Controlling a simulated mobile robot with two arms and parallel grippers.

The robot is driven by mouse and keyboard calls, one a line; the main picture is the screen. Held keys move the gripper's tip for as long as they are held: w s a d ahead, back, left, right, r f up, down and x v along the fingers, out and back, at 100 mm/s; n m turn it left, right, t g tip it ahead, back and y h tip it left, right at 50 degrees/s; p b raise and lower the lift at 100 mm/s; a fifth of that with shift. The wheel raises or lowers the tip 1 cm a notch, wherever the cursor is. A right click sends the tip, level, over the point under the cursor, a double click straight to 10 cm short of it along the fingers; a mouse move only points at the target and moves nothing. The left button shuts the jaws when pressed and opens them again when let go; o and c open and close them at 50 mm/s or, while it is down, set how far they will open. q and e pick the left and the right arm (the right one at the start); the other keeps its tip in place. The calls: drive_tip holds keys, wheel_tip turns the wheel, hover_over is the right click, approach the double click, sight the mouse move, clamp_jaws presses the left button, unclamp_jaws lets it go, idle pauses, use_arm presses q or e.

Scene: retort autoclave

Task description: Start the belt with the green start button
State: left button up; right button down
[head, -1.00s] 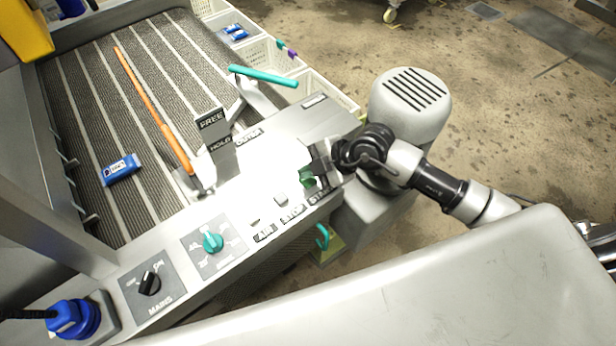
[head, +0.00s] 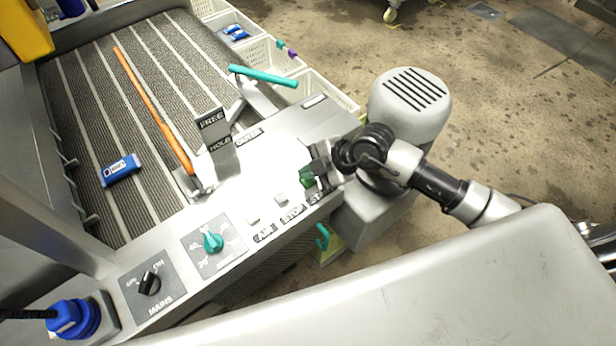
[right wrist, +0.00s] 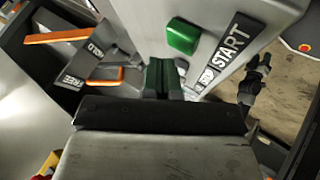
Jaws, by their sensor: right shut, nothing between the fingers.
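The green start button (head: 306,179) sits on the grey control panel (head: 262,165), partly hidden by my right gripper (head: 317,165) in the head view. In the right wrist view the whole green button (right wrist: 183,36) shows beside the START label (right wrist: 222,58). My right gripper's fingers (right wrist: 164,76) are shut and empty, their tips close to the button. In that view the button lies just beyond the tips; I cannot tell whether they touch it. The belt (head: 80,110) carries a blue-and-white packet (head: 121,170). My left gripper is out of view.
White AIR (head: 253,219) and STOP (head: 281,199) buttons lie left of the start button. A teal dial (head: 213,242) and black MAINS switch (head: 149,284) are further left. A FREE/HOLD lever plate (head: 214,130) and a teal handle (head: 263,76) stand behind.

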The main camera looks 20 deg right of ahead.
drive_tip(key=shift+f, duration=0.35)
